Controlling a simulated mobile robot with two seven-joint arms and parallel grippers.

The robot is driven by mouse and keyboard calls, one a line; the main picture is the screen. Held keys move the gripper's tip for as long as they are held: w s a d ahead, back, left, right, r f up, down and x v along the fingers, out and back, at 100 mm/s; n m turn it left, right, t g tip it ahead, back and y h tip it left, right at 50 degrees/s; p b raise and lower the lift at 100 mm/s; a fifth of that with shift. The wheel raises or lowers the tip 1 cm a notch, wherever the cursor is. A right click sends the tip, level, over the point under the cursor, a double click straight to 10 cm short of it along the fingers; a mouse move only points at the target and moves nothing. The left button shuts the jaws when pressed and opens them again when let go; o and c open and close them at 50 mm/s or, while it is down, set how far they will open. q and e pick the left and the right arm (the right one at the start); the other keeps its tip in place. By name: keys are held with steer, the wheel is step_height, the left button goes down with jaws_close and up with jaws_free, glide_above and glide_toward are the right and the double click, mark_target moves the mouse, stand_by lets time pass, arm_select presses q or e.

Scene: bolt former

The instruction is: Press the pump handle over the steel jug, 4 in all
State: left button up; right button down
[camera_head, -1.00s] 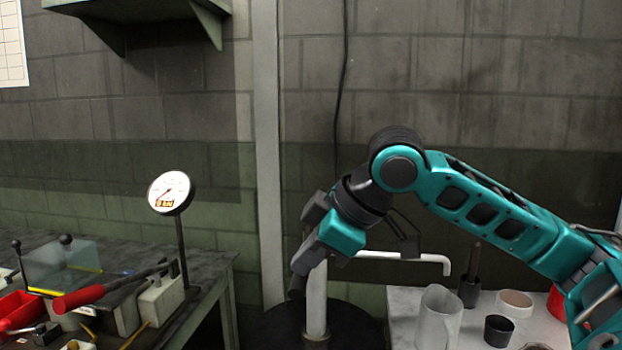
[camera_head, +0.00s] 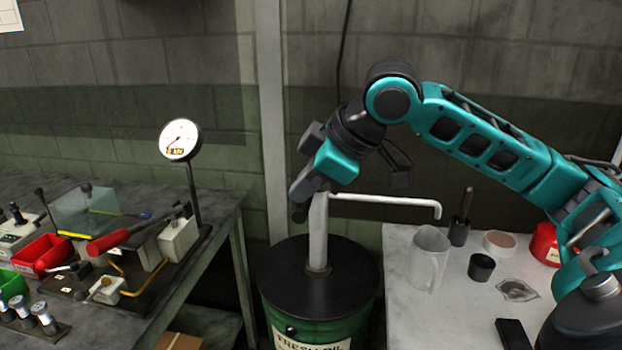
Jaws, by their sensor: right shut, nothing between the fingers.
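The pump stands on a green drum (camera_head: 310,315) labelled for fresh oil. Its pale upright body (camera_head: 318,235) carries a thin spout (camera_head: 390,200) that reaches right and bends down at its end. The pump handle is hidden or cannot be told apart from my gripper. My left gripper is not in view.
On the pale table (camera_head: 400,305) stand a black cup (camera_head: 481,267), a dark brush-like tool (camera_head: 460,220), a pale bowl (camera_head: 499,243) and a red container (camera_head: 545,243). The left bench holds a gauge (camera_head: 180,140), a red-handled lever (camera_head: 110,241) and bins.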

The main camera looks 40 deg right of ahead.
arm_select(q)
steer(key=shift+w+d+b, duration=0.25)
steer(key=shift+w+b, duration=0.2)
steer(key=shift+b, duration=0.1)
arm_select(e)
steer(key=v, duration=0.9)
steer(key=shift+d+r, duration=0.3)
steer(key=shift+r, duration=0.15)
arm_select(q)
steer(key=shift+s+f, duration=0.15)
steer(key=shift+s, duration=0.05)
arm_select(e)
steer(key=shift+w, duration=0.1)
